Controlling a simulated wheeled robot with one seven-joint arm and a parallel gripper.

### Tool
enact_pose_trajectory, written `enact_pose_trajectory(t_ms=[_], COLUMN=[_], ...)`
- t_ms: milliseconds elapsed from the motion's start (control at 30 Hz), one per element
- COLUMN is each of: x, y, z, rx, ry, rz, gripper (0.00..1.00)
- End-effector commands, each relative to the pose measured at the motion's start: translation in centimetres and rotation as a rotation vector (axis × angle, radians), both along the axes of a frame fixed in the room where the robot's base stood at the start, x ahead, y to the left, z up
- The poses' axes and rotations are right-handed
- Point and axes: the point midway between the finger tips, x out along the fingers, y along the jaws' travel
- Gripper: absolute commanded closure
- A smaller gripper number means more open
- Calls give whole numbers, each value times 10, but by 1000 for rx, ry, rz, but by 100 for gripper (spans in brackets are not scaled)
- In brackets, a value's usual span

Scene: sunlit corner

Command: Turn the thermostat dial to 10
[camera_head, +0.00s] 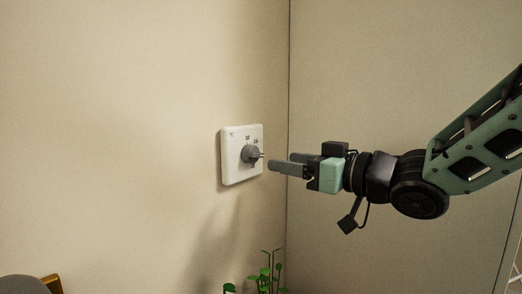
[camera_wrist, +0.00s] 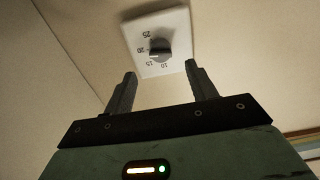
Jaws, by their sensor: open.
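The white thermostat plate (camera_head: 228,160) is on the wall left of the corner, and it also shows in the wrist view (camera_wrist: 176,22). Its grey round dial (camera_head: 249,154) sticks out from the plate. In the wrist view the dial (camera_wrist: 160,48) has a pale pointer line on its left side, seemingly towards the 20 mark. My gripper (camera_head: 280,160) is open and empty, just right of the dial. In the wrist view its fingertips (camera_wrist: 160,69) are apart, with the dial beyond the gap between them.
A green plant (camera_head: 266,278) stands below the thermostat. A dark rounded thing with a wooden-looking edge (camera_head: 50,285) is at the lower left. The wall corner runs just right of the plate. The wall around the plate is bare.

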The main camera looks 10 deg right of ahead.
Motion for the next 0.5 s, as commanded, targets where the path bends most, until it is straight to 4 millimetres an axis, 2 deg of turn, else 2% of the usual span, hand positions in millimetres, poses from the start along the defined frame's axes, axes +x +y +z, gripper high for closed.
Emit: enact_pose_trajectory(t_ms=[233, 500], x=[34, 53], y=[35, 53], z=[2, 1], rx=[-1, 0], ry=[3, 0], rz=[2, 0], gripper=[43, 43])
